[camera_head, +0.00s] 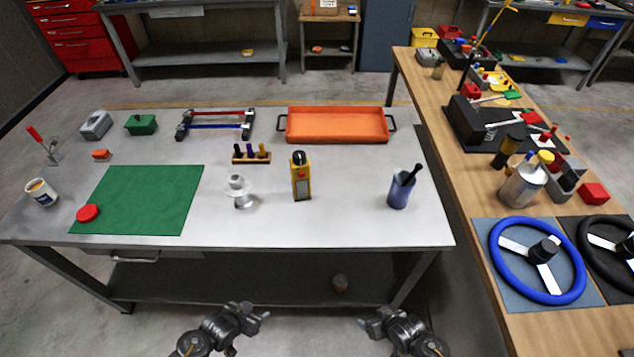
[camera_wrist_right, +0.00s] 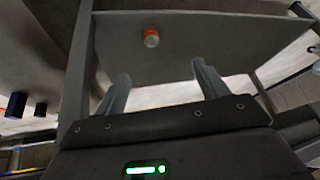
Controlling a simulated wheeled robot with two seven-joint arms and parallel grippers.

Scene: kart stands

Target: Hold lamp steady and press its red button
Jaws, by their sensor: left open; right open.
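The lamp (camera_head: 301,177) is a yellow upright body with a black top handle. It stands on the grey table, right of the table's middle. A small reddish patch shows on its front, but I cannot make out the button clearly. My left gripper (camera_head: 254,315) is open and empty, in front of and below the table's near edge. My right gripper (camera_head: 371,325) is open and empty, also in front of the table and to the right. In the right wrist view its two fingers (camera_wrist_right: 160,88) are apart with nothing between them. Both grippers are well apart from the lamp.
A white spool-like part (camera_head: 239,192) stands just left of the lamp, and a blue cup (camera_head: 401,190) stands to its right. An orange tray (camera_head: 337,125) and a wooden block with pegs (camera_head: 252,158) lie behind. The table in front of the lamp is clear.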

